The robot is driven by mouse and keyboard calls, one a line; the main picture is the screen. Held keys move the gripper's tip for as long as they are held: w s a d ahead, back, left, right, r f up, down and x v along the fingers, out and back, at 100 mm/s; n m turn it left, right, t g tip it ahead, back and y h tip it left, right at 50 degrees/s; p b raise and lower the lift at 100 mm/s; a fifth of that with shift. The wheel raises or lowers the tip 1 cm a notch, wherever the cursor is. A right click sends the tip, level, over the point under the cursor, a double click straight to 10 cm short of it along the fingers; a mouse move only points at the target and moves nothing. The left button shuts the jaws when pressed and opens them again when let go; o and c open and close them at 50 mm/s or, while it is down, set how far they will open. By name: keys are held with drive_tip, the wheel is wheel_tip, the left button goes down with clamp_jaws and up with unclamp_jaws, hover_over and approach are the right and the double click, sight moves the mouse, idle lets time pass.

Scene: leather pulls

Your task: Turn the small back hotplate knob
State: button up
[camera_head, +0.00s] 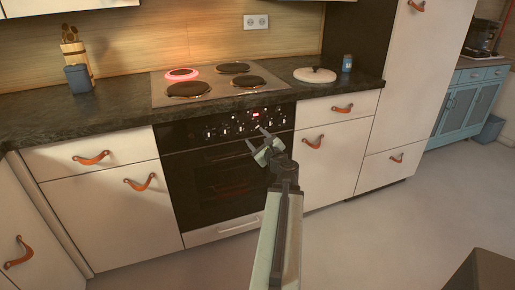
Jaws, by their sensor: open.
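The hotplate knobs (238,125) are several small dark knobs in a row on the black panel of the oven front, around a lit red display. I cannot tell from their marks which one is the small back hotplate knob. The back left hotplate (181,74) glows red; three others on the steel hob are dark. My gripper (256,136) is open and empty, in front of the right part of the knob panel and a little below it in the picture. It hides a little of the panel and oven door. I cannot tell how far it is from the knobs.
The black oven door (215,182) has a horizontal handle below the panel. White drawers and doors with orange leather pulls flank the oven. The dark worktop (120,105) holds a blue canister, a utensil holder and a white lidded dish. Open floor lies in front.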

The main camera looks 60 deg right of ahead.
sight(256, 128)
drive_tip(key=shift+m+h, duration=0.4)
drive_tip(key=shift+m, duration=0.3)
drive_tip(key=w+d, duration=0.1)
drive_tip(key=d, duration=0.1)
drive_tip(key=w+d, duration=0.1)
drive_tip(key=d, duration=0.1)
drive_tip(key=w+d, duration=0.2)
drive_tip(key=shift+d, duration=0.2)
clamp_jaws()
drive_tip(key=shift+d, duration=0.45)
drive_tip(key=shift+a, duration=0.35)
